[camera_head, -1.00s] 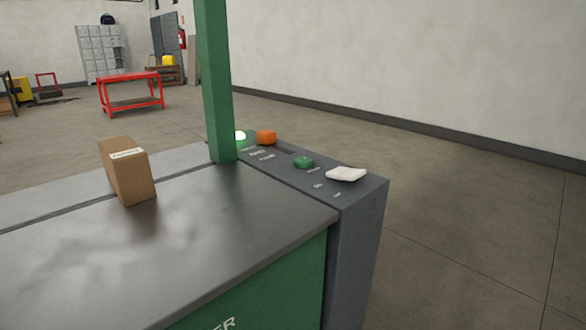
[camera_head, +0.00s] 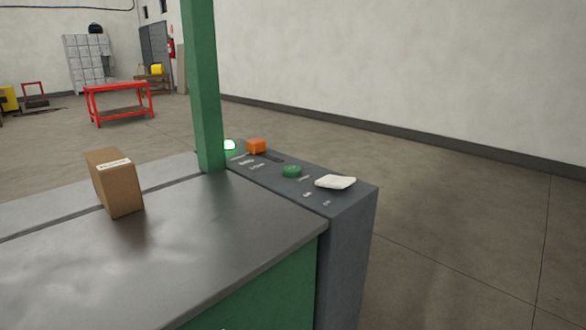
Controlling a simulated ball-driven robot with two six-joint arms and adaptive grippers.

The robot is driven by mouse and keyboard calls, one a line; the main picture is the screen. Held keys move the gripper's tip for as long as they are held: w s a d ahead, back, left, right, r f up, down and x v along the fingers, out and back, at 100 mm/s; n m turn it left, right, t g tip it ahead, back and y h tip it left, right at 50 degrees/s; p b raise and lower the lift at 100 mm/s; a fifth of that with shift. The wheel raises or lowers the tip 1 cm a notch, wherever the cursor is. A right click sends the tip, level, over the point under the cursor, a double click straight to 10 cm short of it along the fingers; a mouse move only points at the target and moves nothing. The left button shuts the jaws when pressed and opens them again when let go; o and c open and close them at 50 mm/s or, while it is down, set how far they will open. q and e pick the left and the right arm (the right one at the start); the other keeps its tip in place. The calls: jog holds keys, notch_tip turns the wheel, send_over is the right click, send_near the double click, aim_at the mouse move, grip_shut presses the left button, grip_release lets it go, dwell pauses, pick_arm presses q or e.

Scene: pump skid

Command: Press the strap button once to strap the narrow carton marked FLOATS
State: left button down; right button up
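The narrow brown carton (camera_head: 120,191) stands upright on the grey metal top of the strapping machine (camera_head: 200,245), near the slot across it. Its white label is too small to read. The dark control panel (camera_head: 345,205) on the machine's right side carries a round green button (camera_head: 291,171), an orange block-shaped control (camera_head: 256,146), a white flat pad (camera_head: 335,182) and a lit green-white lamp (camera_head: 230,146). The panel lettering is too small to read, so I cannot tell which control is the strap button. Neither of my grippers is in view.
A green upright post (camera_head: 203,90) of the machine rises between the carton and the panel. A red table (camera_head: 119,102), grey lockers (camera_head: 88,62) and a yellow item (camera_head: 8,98) stand far back. The floor right of the machine is clear.

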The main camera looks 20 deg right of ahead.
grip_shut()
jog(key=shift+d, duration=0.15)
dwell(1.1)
